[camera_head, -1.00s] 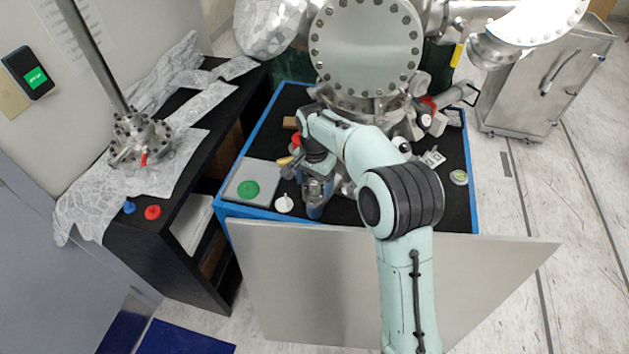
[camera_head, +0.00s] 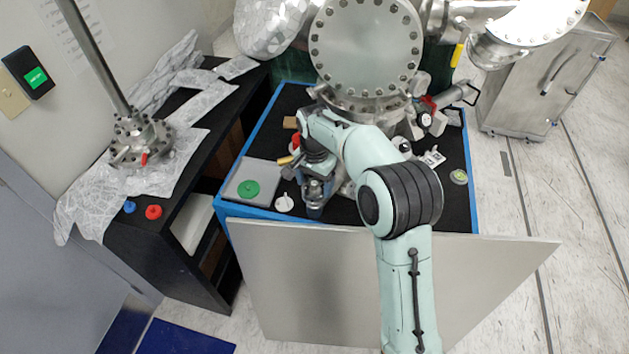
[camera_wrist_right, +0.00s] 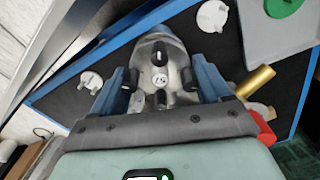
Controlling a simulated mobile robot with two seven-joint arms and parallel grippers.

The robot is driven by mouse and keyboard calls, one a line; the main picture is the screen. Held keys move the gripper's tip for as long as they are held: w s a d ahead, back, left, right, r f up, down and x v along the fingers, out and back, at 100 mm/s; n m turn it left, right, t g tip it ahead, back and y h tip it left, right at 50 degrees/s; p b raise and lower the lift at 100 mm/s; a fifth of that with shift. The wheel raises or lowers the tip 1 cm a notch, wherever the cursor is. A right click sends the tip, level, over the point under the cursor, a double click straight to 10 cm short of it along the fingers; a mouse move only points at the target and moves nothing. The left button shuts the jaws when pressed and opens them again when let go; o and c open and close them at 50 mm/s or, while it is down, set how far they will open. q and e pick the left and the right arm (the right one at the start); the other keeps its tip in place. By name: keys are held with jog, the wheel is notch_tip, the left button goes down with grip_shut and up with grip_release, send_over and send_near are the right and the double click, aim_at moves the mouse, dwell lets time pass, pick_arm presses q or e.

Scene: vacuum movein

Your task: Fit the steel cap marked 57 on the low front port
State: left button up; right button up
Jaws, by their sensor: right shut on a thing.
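My right gripper (camera_head: 315,205) reaches down over the black table in front of the steel chamber (camera_head: 365,50). In the right wrist view its blue fingers (camera_wrist_right: 164,85) are shut on a steel cap (camera_wrist_right: 159,79) with a small round white label. The label's number is too small to read surely. A rounded steel body (camera_wrist_right: 163,48) shows just past the cap; I cannot tell whether the two touch. The low front port is not clearly seen, as my right arm covers the chamber's lower front. My left gripper is out of view.
A white cap (camera_head: 284,204) and a green disc (camera_head: 248,188) on a grey plate (camera_head: 268,174) are left of the gripper. A brass piece (camera_wrist_right: 256,81) is close to one finger. A grey panel (camera_head: 300,280) stands along the table's front.

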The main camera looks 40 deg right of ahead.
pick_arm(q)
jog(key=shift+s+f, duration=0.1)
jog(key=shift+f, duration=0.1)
pick_arm(e)
jog(key=shift+f, duration=0.4)
dwell(0.4)
jog(key=o, duration=1.1)
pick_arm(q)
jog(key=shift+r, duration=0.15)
pick_arm(e)
jog(key=shift+r, duration=0.1)
